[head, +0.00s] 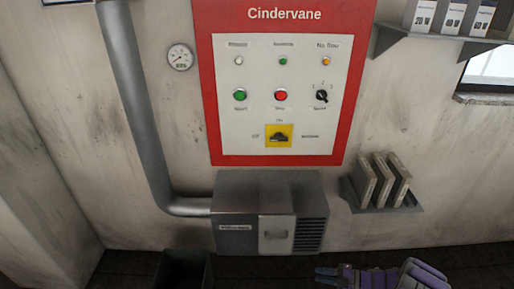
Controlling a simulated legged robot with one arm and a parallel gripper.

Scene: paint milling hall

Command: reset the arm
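My arm shows at the bottom edge of the head view, right of the middle, in purple and grey. It looks folded low, and its lower part is cut off by the frame. My gripper (322,275) is the grey end at the left of the arm, pointing left. It is too small to tell whether its fingers are open or shut. Nothing visible is held at its tip. It shows in front of the dark floor, below the grey box unit on the wall.
A red-framed "Cindervane" control panel (226,140) hangs on the wall, with a round gauge (180,57) to its left. Below are a grey box unit (238,207) and a dark bin (182,272). Shelves (432,30) (410,204) holding cartons and slabs jut out at right.

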